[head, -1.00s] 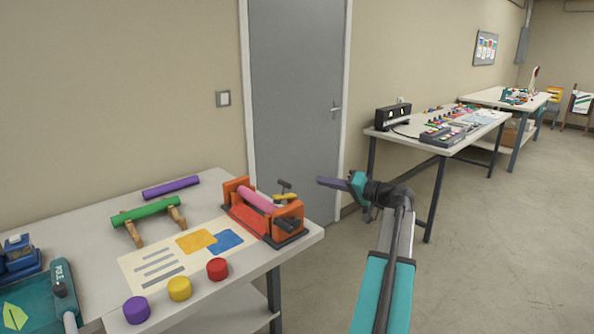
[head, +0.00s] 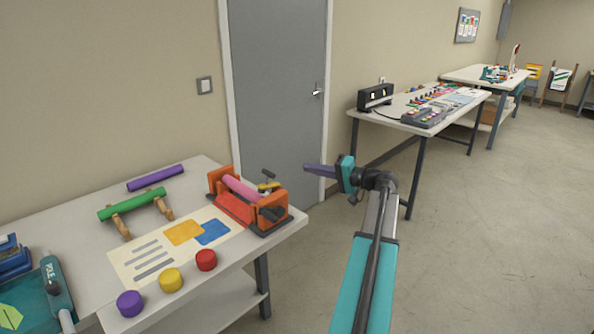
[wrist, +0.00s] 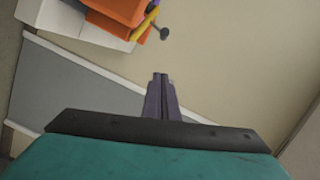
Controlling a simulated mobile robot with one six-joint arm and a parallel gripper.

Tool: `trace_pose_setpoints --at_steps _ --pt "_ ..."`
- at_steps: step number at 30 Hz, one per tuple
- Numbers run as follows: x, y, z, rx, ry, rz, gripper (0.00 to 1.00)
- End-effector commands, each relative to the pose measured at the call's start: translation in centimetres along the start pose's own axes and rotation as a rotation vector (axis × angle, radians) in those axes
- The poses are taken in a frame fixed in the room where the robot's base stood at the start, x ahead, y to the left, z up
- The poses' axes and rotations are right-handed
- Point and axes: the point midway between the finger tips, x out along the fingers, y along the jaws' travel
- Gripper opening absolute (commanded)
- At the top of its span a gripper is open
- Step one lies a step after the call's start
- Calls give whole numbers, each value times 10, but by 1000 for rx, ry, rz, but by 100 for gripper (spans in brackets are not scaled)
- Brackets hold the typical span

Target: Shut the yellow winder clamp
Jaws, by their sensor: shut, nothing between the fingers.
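The orange winder (head: 236,206) with a pink roll (head: 241,189) stands at the right end of the near table. Its yellow clamp (head: 268,186), with a dark knob above it, is at the winder's back right. In the wrist view the yellow clamp (wrist: 146,23) shows at the top, partly cut off, with the dark knob beside it. My gripper (head: 307,168) is to the right of the clamp, apart from it, with its purple fingers together and empty. Its fingertips (wrist: 160,76) show below the knob in the wrist view. How far the clamp is open is too small to tell.
The near table (head: 195,275) also holds a green roll (head: 132,204) on wooden stands, a purple roll (head: 155,178), a printed sheet and coloured pots. A grey door (head: 277,90) is behind my gripper. Another table (head: 405,118) stands beyond it. The floor at right is clear.

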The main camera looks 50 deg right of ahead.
Motion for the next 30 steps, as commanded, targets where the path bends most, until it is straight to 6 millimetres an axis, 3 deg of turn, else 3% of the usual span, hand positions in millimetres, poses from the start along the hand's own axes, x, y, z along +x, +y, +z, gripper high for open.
trace_pose_setpoints --at_steps 24,30 --pt "95 -1 -1 0 -1 0 0" --pt "99 -2 15 0 -1 0 0"
